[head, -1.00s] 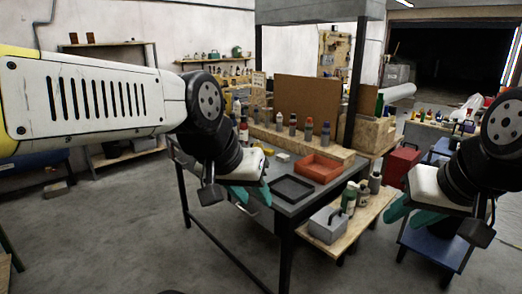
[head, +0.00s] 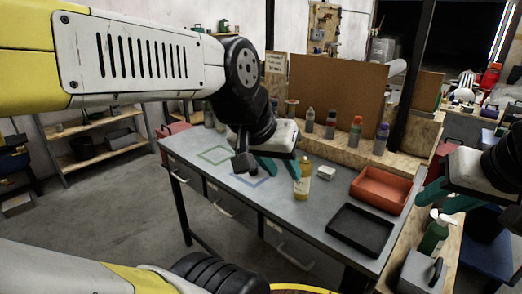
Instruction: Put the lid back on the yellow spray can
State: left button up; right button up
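A yellow bottle-shaped container (head: 303,182) with a pale label stands upright on the grey workbench (head: 322,207); I cannot tell whether it is the yellow spray can. Several spray cans, including one with a red top (head: 354,132) and one with a purple-blue top (head: 381,139), stand on the wooden ledge behind. I cannot make out a loose lid. My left gripper (head: 281,171) is open, its teal fingers pointing down over the bench just left of the yellow container. My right gripper (head: 440,200) is open and empty at the right, beyond the bench's right side.
An orange tray (head: 381,185) and a black tray (head: 361,229) lie on the bench's right part. A small whitish block (head: 326,173) lies near the yellow container. Green and blue outlines mark the left part, which is clear. A pump bottle (head: 434,236) stands on the lower right shelf.

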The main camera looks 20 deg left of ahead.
aim_at(301, 187)
jog(key=i+j, duration=0.15)
jog(key=j, duration=0.2)
jog(key=i+j, duration=0.2)
jog(key=j, duration=0.2)
jog(key=i+j, duration=0.15)
jog(key=j, duration=0.2)
